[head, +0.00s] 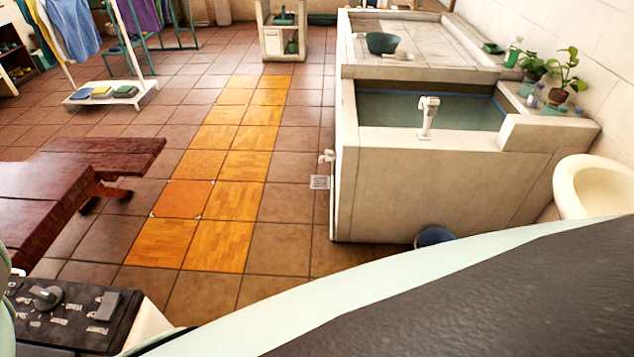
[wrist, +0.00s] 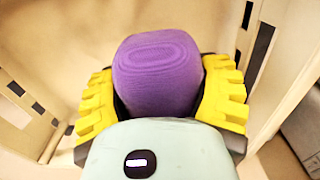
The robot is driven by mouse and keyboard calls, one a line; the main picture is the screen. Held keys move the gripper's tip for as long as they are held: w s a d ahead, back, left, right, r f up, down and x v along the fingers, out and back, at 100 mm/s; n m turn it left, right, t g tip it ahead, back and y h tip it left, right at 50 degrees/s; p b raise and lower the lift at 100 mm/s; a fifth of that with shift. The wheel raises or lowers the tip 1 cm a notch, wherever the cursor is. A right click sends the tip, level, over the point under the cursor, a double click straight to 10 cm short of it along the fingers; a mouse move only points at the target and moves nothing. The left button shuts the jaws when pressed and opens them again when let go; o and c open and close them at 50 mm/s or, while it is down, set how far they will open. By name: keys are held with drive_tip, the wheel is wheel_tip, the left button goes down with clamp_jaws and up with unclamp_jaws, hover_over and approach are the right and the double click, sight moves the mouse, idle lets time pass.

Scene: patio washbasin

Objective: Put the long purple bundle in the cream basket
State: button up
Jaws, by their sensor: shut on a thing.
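In the wrist view, my gripper (wrist: 163,88) has its yellow-padded fingers on both sides of the purple bundle (wrist: 158,70) and is shut on it. The bundle's rounded, ribbed end points toward the camera, and the rest of its length is hidden. Cream walls (wrist: 285,90) with dark rectangular slots stand around the held bundle on the left and right. They look like the inside of the cream basket, but I cannot tell for sure. Whether the bundle touches a surface below is hidden. The head view shows neither the bundle nor my gripper.
In the head view, a stone washbasin (head: 430,175) with a tap stands at the right. A dark red wooden bench (head: 90,175) is at the left. A control panel (head: 65,315) is at the lower left. The tiled floor (head: 225,150) between bench and basin is clear.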

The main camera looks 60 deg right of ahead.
drive_tip(key=shift+d+f+p, duration=0.1)
drive_tip(key=shift+f+p, duration=0.4)
drive_tip(key=shift+p, duration=0.4)
drive_tip(key=shift+w+f, duration=0.15)
drive_tip(key=shift+f, duration=0.25)
drive_tip(key=shift+f+p, duration=0.75)
drive_tip(key=shift+f, duration=0.9)
drive_tip(key=shift+f, duration=0.1)
drive_tip(key=shift+f, duration=0.15)
drive_tip(key=o, duration=1.3)
